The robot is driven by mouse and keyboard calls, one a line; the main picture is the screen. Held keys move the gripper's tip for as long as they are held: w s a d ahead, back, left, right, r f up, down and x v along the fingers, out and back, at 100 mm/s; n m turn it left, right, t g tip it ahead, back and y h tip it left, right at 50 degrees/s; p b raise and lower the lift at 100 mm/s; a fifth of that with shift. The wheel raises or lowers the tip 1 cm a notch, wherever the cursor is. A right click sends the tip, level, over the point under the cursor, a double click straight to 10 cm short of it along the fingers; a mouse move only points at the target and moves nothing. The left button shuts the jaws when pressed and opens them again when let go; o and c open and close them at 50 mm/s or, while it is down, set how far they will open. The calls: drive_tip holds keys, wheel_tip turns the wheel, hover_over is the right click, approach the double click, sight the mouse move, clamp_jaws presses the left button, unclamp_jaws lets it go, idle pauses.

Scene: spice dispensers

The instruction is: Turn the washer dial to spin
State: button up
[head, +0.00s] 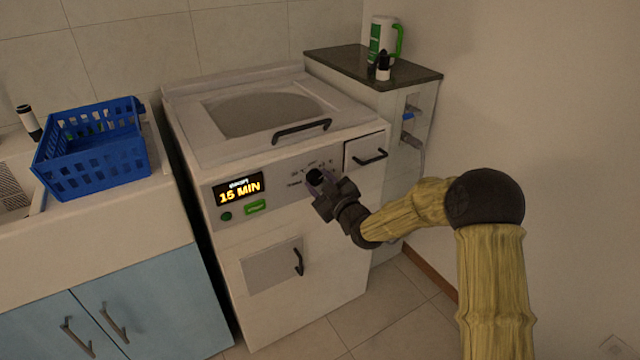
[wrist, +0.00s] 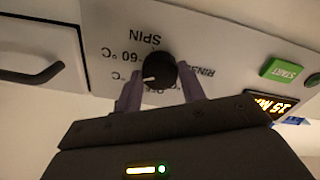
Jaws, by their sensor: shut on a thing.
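The washer (head: 290,215) is a white top-loading machine with a slanted front panel. Its round black dial (head: 315,176) sits on the right part of that panel and also shows in the wrist view (wrist: 160,69). In the upside-down wrist view, SPIN is printed above the dial, 60 °C to its left and RINSE to its right. The dial's white mark points left and slightly down, towards a partly hidden °C label, not at SPIN. My gripper (head: 324,188) is shut on the dial, one purple finger on each side. Labels below the dial are partly hidden by the fingers.
The lit display (head: 239,189) reads 15 MIN, with a green START button (head: 255,207) below. A drawer with a black handle (head: 370,157) is right of the dial. A blue basket (head: 92,150) stands on the left counter. A green-and-white jug (head: 384,42) stands on the right cabinet.

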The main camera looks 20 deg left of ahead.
drive_tip(key=m, duration=0.4)
drive_tip(key=shift+d+f+m, duration=0.1)
drive_tip(key=shift+f+m, duration=0.05)
drive_tip(key=shift+m, duration=0.25)
drive_tip(key=m+p, duration=0.1)
drive_tip(key=m, duration=0.7)
drive_tip(key=shift+p, duration=0.4)
drive_tip(key=m, duration=0.4)
drive_tip(key=o, duration=1)
drive_tip(key=p+v, duration=0.2)
drive_tip(key=v, duration=1.5)
drive_tip(key=shift+s+d, duration=0.1)
drive_tip(key=shift+s, duration=0.15)
